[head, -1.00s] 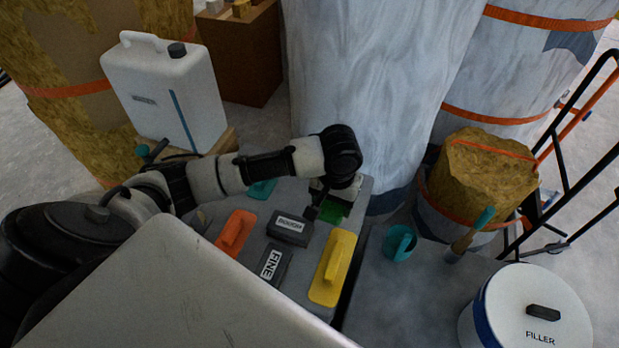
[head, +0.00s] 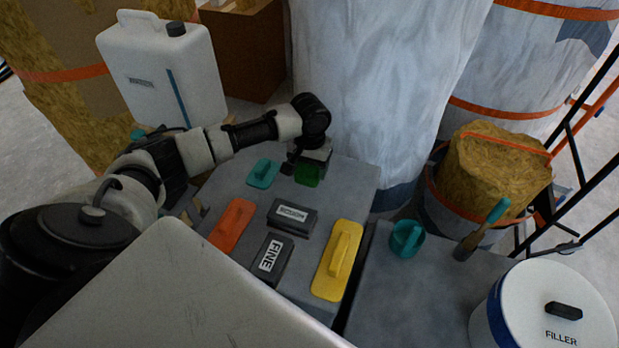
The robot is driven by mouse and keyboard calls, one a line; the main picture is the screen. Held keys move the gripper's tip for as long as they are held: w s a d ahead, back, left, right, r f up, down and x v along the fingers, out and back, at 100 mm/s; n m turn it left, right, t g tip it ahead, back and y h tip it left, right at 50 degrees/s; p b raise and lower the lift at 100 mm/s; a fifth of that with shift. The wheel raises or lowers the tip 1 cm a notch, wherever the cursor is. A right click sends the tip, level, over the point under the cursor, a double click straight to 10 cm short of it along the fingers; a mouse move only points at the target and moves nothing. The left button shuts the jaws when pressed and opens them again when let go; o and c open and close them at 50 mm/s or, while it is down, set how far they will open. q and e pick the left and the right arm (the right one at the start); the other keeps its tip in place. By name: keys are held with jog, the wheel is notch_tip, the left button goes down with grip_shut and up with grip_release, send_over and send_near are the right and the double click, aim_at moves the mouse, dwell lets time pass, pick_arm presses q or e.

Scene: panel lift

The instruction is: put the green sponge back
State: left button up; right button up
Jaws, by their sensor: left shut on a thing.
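The green sponge (head: 308,175) is in my left gripper (head: 300,167), at the far side of the grey work surface (head: 345,188). The gripper is shut on it from above, and the wrist hides part of the sponge. I cannot tell whether the sponge touches the surface or hangs just above it. It is just right of a teal float (head: 263,173) and beyond a dark labelled block (head: 292,217). My right gripper is not in view.
An orange float (head: 232,228), a block marked FINE (head: 270,258) and a yellow float (head: 338,262) lie nearer. A teal mug (head: 407,240) and a FILLER bucket (head: 545,310) are at right. A large wrapped roll (head: 385,90) stands right behind the surface.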

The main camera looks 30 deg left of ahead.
aim_at(309, 166)
pick_arm(q)
notch_tip(309, 166, down, 3)
jog(key=shift+f+b, duration=0.2)
jog(key=shift+b, duration=0.3)
jog(key=shift+f, duration=0.25)
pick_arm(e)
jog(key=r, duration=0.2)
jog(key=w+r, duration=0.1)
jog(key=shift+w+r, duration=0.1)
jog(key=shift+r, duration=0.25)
pick_arm(q)
jog(key=o, duration=0.4)
jog(key=shift+f, duration=0.1)
jog(key=o, duration=0.5)
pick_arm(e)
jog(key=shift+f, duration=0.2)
pick_arm(q)
notch_tip(309, 166, up, 12)
jog(key=p, duration=0.2)
jog(key=shift+r+p, duration=0.2)
jog(key=shift+p, duration=0.2)
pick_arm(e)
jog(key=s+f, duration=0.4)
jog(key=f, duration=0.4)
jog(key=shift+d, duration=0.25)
